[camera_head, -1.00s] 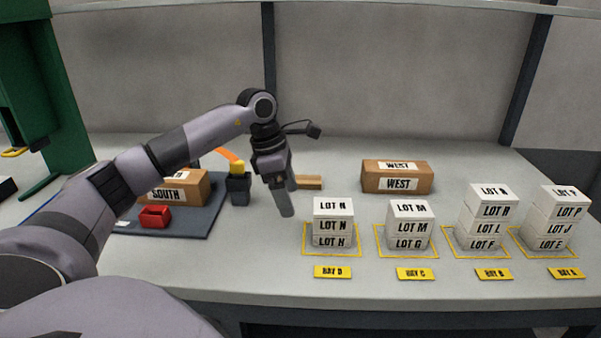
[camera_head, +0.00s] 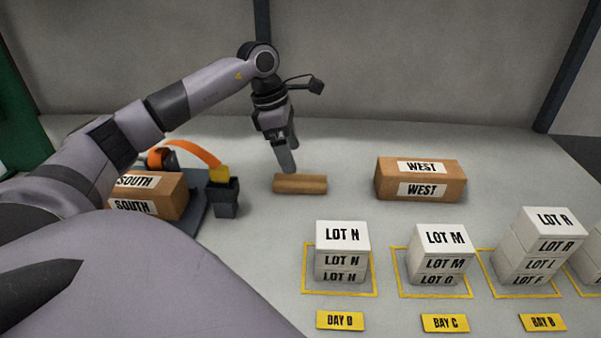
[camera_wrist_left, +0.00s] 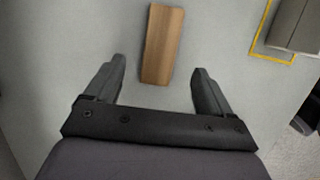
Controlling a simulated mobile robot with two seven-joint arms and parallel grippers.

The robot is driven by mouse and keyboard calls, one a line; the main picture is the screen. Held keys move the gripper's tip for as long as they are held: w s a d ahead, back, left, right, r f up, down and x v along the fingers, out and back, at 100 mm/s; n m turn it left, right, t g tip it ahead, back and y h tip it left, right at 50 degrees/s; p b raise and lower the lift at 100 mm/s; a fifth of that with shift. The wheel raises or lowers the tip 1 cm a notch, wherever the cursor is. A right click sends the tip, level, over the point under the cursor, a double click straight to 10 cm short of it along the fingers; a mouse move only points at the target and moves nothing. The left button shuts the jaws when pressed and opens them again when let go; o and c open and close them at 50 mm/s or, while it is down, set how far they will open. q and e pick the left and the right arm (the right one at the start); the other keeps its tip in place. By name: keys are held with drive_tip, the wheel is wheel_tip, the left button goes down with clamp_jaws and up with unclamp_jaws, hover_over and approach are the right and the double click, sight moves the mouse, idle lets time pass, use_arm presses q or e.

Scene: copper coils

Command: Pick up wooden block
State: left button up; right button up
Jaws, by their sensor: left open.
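The wooden block (camera_head: 300,184) is a brown bar lying on the grey table, left of the WEST box in the head view. My left gripper (camera_head: 288,168) is above and just behind the block, fingers pointing down. In the left wrist view the gripper (camera_wrist_left: 162,85) is open and empty. The block (camera_wrist_left: 163,45) shows there ahead of and between the two spread fingers, with its near end level with the fingertips. I cannot tell exactly how high the fingertips are above the table. My right gripper is not in view.
The WEST box (camera_head: 421,180) stands right of the block. White LOT stacks (camera_head: 342,252) stand in yellow outlines at the front. Left are the SOUTH box (camera_head: 150,196) and a dark holder (camera_head: 226,198) with an orange strap behind it. The table around the block is clear.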

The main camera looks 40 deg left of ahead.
sight(300, 180)
use_arm(q)
drive_tip(key=shift+w+f, duration=0.15)
drive_tip(key=shift+f, duration=0.25)
drive_tip(key=x, duration=0.6)
drive_tip(key=shift+d+f+p, duration=0.1)
drive_tip(key=shift+d+p, duration=0.05)
drive_tip(key=shift+p, duration=0.15)
drive_tip(key=shift+c, duration=0.3)
drive_tip(key=c, duration=1.1)
